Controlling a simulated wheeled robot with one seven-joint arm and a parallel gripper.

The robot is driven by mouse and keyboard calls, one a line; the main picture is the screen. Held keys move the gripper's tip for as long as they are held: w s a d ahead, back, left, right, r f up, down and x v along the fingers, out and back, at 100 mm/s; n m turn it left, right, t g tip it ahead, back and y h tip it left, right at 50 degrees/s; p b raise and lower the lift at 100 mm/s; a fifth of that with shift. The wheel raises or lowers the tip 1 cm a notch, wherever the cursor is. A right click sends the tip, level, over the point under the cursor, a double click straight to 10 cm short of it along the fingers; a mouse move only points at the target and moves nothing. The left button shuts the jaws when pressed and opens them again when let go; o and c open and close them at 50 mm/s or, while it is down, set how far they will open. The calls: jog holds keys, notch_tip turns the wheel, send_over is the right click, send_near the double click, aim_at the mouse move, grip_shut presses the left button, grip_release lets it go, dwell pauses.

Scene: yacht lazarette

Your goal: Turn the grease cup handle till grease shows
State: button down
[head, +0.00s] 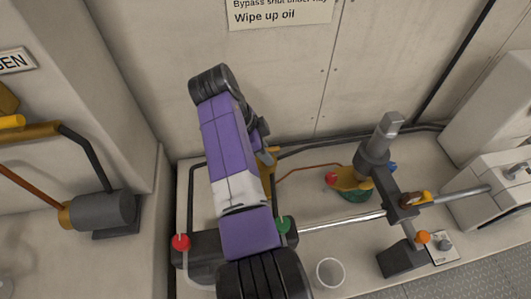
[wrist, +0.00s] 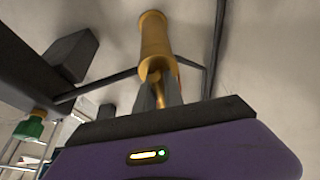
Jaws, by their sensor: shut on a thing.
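In the wrist view, a brass-coloured cylinder (wrist: 153,38), which looks like the grease cup, stands straight ahead of my gripper (wrist: 160,97). The grey fingers are shut on a narrow golden part just below the cylinder, apparently its handle. In the head view, only a small strip of the golden part (head: 269,178) shows beside my purple arm, which hides most of it and the gripper. I see no grease, and the cup's outlet cannot be made out.
A dark block with a red knob (head: 181,242) and a green knob (head: 283,225) lies beside my arm. A steel shaft (head: 340,222) runs right to a grey fitting (head: 402,207). A white cup (head: 330,272) stands in front. Dark hoses run along the wall.

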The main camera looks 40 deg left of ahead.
jog(key=c, duration=1.4)
grip_release()
jog(key=shift+b+v, duration=0.6)
jog(key=shift+v, duration=3.3)
jog(key=shift+c, duration=0.3)
